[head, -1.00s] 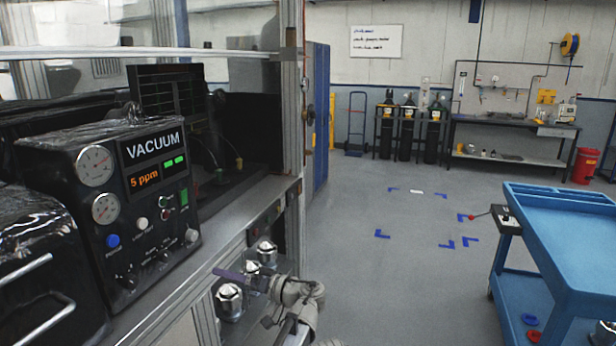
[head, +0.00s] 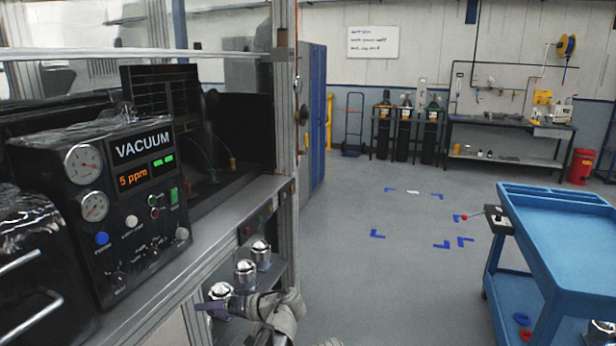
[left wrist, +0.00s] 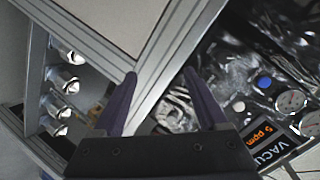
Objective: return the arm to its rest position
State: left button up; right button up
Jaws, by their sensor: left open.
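My left gripper (head: 206,308) shows at the bottom of the head view, with my arm link beside it. It is beside the shiny metal housings (head: 261,252) on a low shelf under the bench; whether it touches any is unclear. In the left wrist view the two purple fingers (left wrist: 160,78) are spread apart with nothing between them. Several domed metal housings (left wrist: 69,84) stand in a row left of the fingers there. My right gripper is in neither view.
A black vacuum unit (head: 120,205) reading 5 ppm stands on the bench (head: 215,228); an upright metal frame post (head: 284,110) rises at its corner. A blue cart (head: 560,230) stands at right. The floor (head: 385,285) between is clear. Gas cylinders (head: 405,130) stand at the back.

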pick_arm(q)
jog(key=s+d+f+m+g+h, duration=0.3)
jog(key=s+f+h, duration=0.75)
jog(key=f, duration=0.25)
jog(key=s+d+m+p, duration=0.1)
jog(key=s+d+m, duration=0.1)
jog(key=s+d, duration=0.2)
jog(key=s+d+r+m+g+h+p, duration=0.1)
jog(key=s+d, duration=0.4)
jog(key=d, duration=0.5)
jog(key=shift+s+d+m, duration=0.25)
jog(key=shift+d+m, duration=0.15)
jog(key=shift+m, duration=0.4)
jog(key=shift+h, duration=0.25)
dwell(1.8)
